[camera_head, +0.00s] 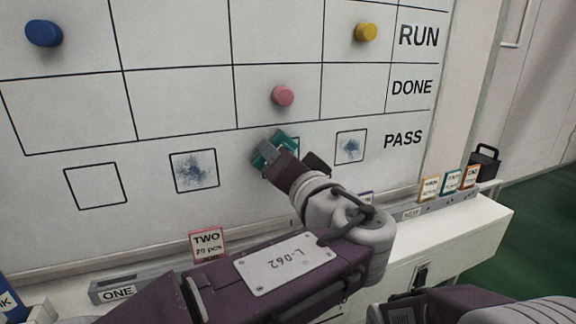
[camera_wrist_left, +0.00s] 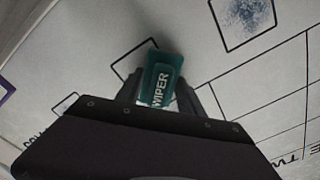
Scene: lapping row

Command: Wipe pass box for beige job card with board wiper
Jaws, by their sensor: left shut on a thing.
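My left gripper (camera_head: 283,160) is shut on the teal board wiper (camera_head: 268,147), and the wiper is at the third pass box (camera_head: 297,145) on the whiteboard. The wrist view shows the wiper (camera_wrist_left: 160,80) between the fingers, over that box's outline (camera_wrist_left: 122,62); I cannot tell if it touches the board. The wiper and gripper hide most of this box. The second pass box (camera_head: 195,171) and the fourth (camera_head: 350,147) have blue-grey smudges. The first pass box (camera_head: 95,186) looks clean. A beige-yellow edged card (camera_head: 429,188) stands on the ledge at right. My right gripper is out of view.
Blue (camera_head: 44,33), yellow (camera_head: 366,32) and pink (camera_head: 283,95) magnets sit on the board. A red-edged card (camera_head: 207,245), a teal card (camera_head: 452,180) and an orange card (camera_head: 470,176) stand along the ledge (camera_head: 490,205). A black holder (camera_head: 485,162) is at its right end.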

